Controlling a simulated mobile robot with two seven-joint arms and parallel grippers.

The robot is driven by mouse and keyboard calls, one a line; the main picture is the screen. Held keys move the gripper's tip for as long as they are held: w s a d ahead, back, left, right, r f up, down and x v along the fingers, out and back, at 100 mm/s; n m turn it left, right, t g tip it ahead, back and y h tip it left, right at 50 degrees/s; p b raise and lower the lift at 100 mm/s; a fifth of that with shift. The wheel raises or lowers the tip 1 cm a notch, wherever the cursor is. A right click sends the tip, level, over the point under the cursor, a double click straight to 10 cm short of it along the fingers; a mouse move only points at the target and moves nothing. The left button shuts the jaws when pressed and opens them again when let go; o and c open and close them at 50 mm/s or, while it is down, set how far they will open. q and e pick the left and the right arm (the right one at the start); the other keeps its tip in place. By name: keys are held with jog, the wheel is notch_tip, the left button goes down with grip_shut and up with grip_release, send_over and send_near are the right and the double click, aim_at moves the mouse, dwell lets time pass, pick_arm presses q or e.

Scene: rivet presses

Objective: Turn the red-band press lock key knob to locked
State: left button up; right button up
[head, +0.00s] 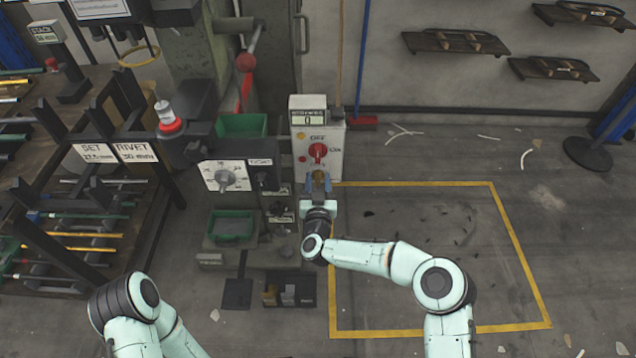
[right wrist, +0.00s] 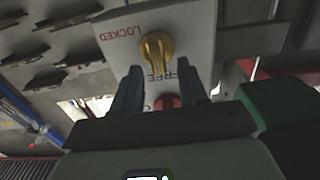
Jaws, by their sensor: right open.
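The yellow lock key knob (right wrist: 157,48) is on a pale panel in the right wrist view, where LOCKED (right wrist: 122,32) and FREE are printed upside down. Its handle points toward FREE, not LOCKED. In the head view, the knob (head: 319,177) is small and partly hidden at the bottom of the press's control box (head: 331,163). My right gripper (head: 318,200) is just in front of it. In the right wrist view, its fingers (right wrist: 158,82) are apart, with the knob at or just beyond their tips; I cannot tell contact. My left gripper is out of view.
A red rotary knob (head: 318,152) sits above the lock knob, below a small display (head: 308,118). A dial plate (head: 222,175) and green trays (head: 232,225) are to the left. A rod rack (head: 100,180) stands farther left. The yellow-outlined floor (head: 440,225) is open at right.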

grip_shut()
